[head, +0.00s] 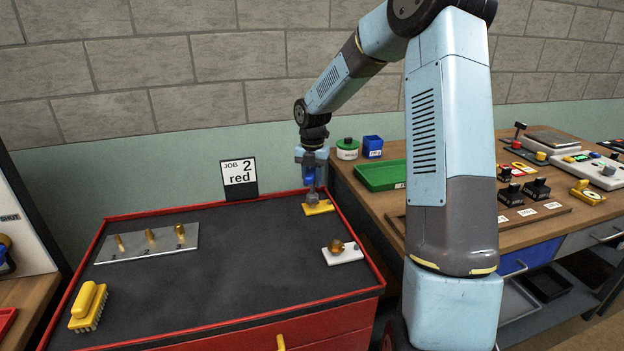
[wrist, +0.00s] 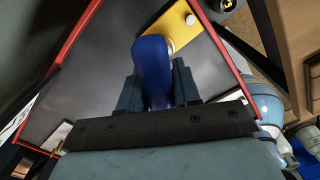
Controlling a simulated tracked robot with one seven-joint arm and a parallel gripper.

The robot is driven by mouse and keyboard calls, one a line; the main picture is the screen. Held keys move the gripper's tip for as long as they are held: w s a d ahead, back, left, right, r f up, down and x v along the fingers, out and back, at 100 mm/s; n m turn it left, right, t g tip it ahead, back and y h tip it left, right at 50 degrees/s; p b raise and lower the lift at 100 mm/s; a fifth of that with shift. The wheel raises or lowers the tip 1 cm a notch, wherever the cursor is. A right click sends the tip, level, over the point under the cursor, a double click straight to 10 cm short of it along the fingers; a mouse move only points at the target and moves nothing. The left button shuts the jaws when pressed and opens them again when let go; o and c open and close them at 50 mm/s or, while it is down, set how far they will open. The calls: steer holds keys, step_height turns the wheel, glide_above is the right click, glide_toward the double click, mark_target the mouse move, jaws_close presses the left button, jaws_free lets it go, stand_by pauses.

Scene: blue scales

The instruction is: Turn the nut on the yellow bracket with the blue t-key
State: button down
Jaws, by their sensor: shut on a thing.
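My gripper (head: 311,168) is over the back right corner of the red-edged cabinet top. It is shut on the blue t-key (head: 309,180), whose blue handle (wrist: 152,70) fills the space between the fingers in the wrist view. The key points down over the yellow bracket (head: 318,208), which lies flat on the dark mat and also shows in the wrist view (wrist: 186,22). A grey socket or nut part (head: 313,197) is at the key's lower end. The nut itself is hidden, so I cannot tell whether the key is seated on it.
A white bracket (head: 345,256) with a brass nut lies nearer on the mat. A green tray (head: 381,176) is on the wooden bench at right.

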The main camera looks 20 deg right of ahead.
steer(key=shift+m, duration=0.8)
steer(key=shift+m, duration=1.8)
